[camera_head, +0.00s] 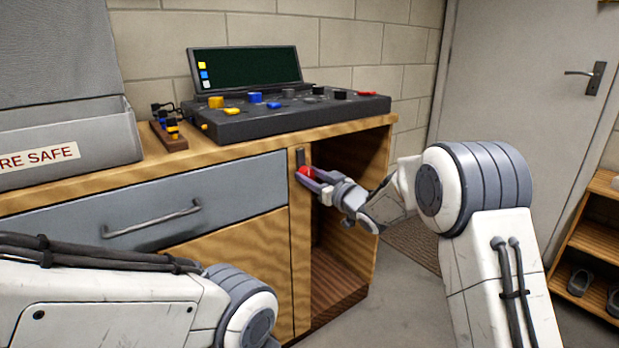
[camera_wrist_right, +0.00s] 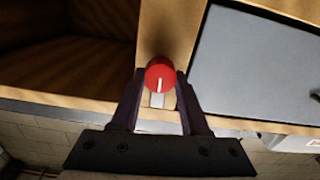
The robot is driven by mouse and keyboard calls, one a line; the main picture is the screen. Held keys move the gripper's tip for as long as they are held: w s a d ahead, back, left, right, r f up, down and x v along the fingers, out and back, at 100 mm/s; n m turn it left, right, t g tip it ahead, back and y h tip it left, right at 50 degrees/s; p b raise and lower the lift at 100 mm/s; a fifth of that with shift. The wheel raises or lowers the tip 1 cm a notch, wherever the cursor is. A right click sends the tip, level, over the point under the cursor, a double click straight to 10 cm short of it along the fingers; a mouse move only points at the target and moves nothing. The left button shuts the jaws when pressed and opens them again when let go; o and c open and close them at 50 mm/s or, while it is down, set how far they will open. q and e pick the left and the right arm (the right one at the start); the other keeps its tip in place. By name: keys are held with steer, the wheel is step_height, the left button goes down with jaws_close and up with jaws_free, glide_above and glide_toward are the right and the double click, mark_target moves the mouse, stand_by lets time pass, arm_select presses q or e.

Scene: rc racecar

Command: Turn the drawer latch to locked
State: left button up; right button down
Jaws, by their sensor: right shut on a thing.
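The drawer latch is a red knob (camera_head: 306,173) on the narrow wooden post to the right of the grey drawer (camera_head: 150,205). My right gripper (camera_head: 308,178) reaches it from the right and is shut on it. In the right wrist view the red knob (camera_wrist_right: 160,75) sits between the two dark fingertips (camera_wrist_right: 160,88), and a white line on its face runs nearly straight up and down in that picture. A small pale plate shows beside the knob. The drawer front looks closed. My left arm shows at the lower left, but its gripper is out of view.
An open, empty-looking compartment (camera_head: 340,285) lies right of the post. On the bench top (camera_head: 190,160) stand a dark control console (camera_head: 290,115) with coloured blocks, a small rack (camera_head: 168,136) and a grey box (camera_head: 65,140). A shoe shelf (camera_head: 590,255) stands at the far right.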

steer(key=n+b, duration=0.2)
steer(key=n, duration=0.2)
steer(key=shift+f, duration=0.2)
steer(key=shift+s+a+f+n+b, duration=0.1)
steer(key=shift+n+b, duration=2.25)
steer(key=shift+n, duration=0.85)
steer(key=shift+a+f+n+b, duration=0.1)
steer(key=shift+n+b, duration=2.2)
steer(key=shift+n, duration=0.9)
steer(key=shift+r, duration=0.1)
steer(key=shift+c, duration=2)
jaws_free()
steer(key=shift+d, duration=0.1)
